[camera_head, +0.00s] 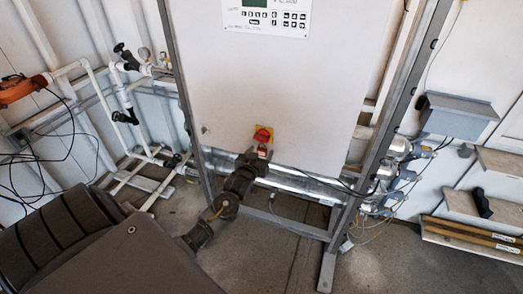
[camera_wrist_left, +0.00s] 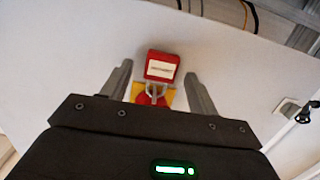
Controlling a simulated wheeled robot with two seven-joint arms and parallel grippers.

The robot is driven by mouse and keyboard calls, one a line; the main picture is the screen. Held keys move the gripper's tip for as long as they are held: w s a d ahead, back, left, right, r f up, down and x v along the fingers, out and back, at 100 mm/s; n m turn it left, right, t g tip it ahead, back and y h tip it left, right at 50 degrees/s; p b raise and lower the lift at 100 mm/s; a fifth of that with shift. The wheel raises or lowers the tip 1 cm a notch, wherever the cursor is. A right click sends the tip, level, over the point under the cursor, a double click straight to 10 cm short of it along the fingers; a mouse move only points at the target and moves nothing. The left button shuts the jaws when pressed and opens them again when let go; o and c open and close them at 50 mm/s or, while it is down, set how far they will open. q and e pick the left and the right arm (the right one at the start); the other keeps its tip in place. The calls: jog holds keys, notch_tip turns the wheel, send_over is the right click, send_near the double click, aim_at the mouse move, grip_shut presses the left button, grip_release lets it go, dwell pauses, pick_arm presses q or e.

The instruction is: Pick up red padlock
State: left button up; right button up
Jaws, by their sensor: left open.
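The red padlock (camera_wrist_left: 162,67) has a white label and hangs by its metal shackle from a red and yellow switch (camera_wrist_left: 152,97). In the head view the switch (camera_head: 263,134) sits low on the front of a pale cabinet, with the padlock (camera_head: 263,153) just under it, small and partly covered. My left gripper (camera_head: 252,158) reaches up to the padlock. In the left wrist view the left gripper (camera_wrist_left: 158,73) is open, with one finger on each side of the padlock and a visible gap to each. My right gripper is not in view.
The cabinet (camera_head: 285,80) stands in a grey metal frame (camera_head: 393,125). White pipes with valves (camera_head: 125,100) are on the left. Shelves (camera_head: 480,205) and a grey box (camera_head: 455,115) are on the right. Open floor (camera_head: 410,265) lies in front.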

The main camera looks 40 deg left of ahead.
pick_arm(q)
jog(key=c, duration=1.1)
